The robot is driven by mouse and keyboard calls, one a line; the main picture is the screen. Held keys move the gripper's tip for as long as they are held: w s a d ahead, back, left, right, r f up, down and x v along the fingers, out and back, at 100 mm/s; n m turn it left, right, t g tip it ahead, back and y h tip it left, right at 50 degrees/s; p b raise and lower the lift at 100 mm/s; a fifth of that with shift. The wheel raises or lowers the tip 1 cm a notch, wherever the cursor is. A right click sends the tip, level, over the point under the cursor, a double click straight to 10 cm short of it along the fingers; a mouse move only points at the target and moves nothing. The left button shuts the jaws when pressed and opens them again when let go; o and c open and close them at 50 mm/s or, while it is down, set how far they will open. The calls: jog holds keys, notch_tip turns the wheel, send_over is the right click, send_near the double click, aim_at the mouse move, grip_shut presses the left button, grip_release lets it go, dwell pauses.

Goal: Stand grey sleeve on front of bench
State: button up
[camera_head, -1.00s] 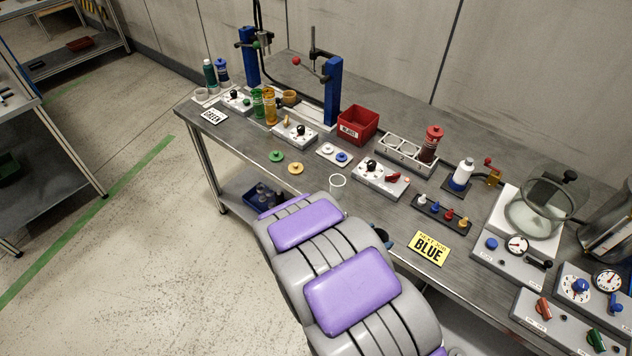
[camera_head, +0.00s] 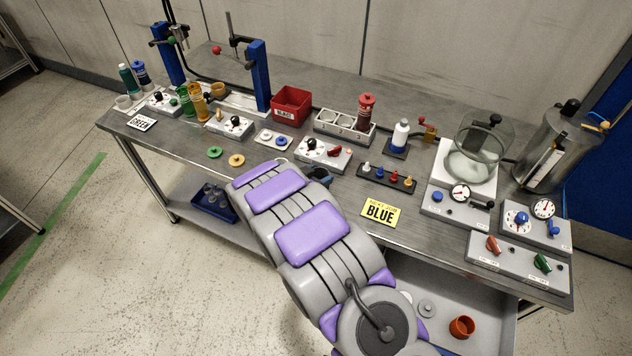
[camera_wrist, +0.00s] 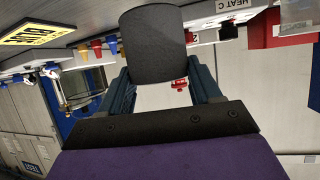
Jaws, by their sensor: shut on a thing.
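In the wrist view my gripper (camera_wrist: 160,80) is shut on a dark grey sleeve (camera_wrist: 155,46), with one blue-grey finger on each side. The sleeve stands out past the fingertips; its inside is not visible. In the head view my gripper (camera_head: 319,174) shows only in part behind my arm, by the front edge of the bench (camera_head: 335,205).
A yellow BLUE sign (camera_head: 381,213) lies right of my gripper. A strip with coloured pegs (camera_head: 386,179) and a switch box (camera_head: 322,154) stand behind. A pale rim (camera_head: 280,162) shows partly behind my arm.

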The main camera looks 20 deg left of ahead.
jog(key=shift+w+a, duration=0.2)
jog(key=shift+w, duration=0.2)
notch_tip(320, 180, down, 4)
jog(key=shift+a+r+b, duration=0.1)
jog(key=shift+b, duration=0.65)
jog(key=o, duration=1)
jog(key=shift+s+r, duration=0.1)
jog(key=shift+s, duration=0.1)
jog(key=p+v, duration=0.2)
jog(key=v, duration=1)
jog(key=shift+r, duration=0.1)
